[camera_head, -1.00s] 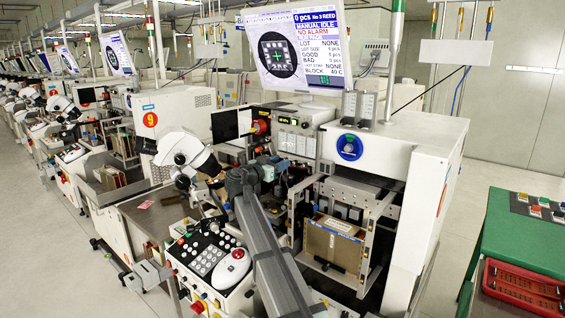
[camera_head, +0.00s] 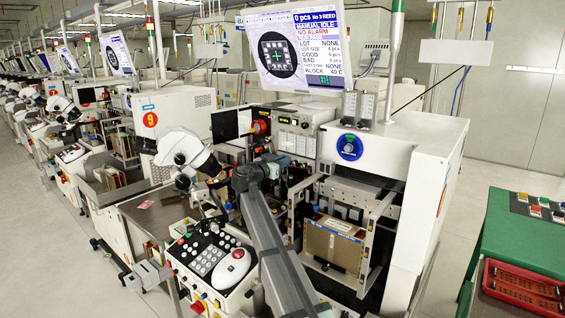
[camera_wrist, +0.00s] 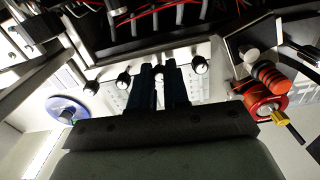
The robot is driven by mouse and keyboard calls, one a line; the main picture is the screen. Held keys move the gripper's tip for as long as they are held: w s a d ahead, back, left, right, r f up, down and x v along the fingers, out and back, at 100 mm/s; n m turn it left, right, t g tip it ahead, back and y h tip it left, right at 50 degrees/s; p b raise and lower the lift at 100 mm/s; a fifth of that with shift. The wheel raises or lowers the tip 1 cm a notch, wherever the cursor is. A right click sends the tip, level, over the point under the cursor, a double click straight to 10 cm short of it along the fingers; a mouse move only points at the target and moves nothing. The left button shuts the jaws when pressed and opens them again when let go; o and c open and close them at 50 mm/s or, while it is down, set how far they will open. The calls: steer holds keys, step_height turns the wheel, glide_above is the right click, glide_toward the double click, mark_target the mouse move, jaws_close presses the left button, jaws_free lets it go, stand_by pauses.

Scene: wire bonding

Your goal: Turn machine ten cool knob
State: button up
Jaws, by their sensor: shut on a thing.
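The near machine (camera_head: 395,150) carries a pale control panel (camera_head: 297,143) with a row of small knobs. In the wrist view the panel (camera_wrist: 112,98) shows several dark knobs with light faces. My gripper (camera_wrist: 160,72) reaches the panel, its two dark fingers closed around one knob (camera_wrist: 159,73) in the middle of the row. The fingers hide most of this knob, and its label and pointer cannot be read. In the head view my gripper (camera_head: 283,162) is small and partly hidden by my own wrist, just below the panel.
Neighbouring knobs (camera_wrist: 123,80) and (camera_wrist: 200,65) sit close on both sides of the fingers. A red and orange knob assembly (camera_wrist: 268,88) is at the right. A blue round disc (camera_wrist: 66,110) is at the left. A monitor (camera_head: 305,55) stands above the machine.

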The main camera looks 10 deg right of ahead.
jaws_close()
steer(key=shift+n, duration=0.4)
steer(key=n, duration=2.2)
stand_by(0.4)
steer(key=o, duration=0.7)
jaws_free()
